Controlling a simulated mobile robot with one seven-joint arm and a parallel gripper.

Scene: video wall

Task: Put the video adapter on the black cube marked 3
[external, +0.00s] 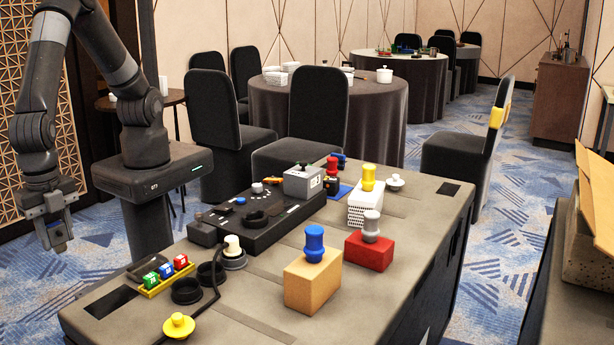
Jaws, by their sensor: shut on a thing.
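My gripper (56,238) hangs low at the far left, fingers pointing down, beside the table and clear of its top. I cannot surely make out a black cube marked 3. A grey box with a small label (303,182) sits on a long black console (262,222). A small dark block (331,187) stands near the blue mat. Small red, green and blue cubes sit in a yellow tray (152,292) at the table's left.
Chairs stand behind.

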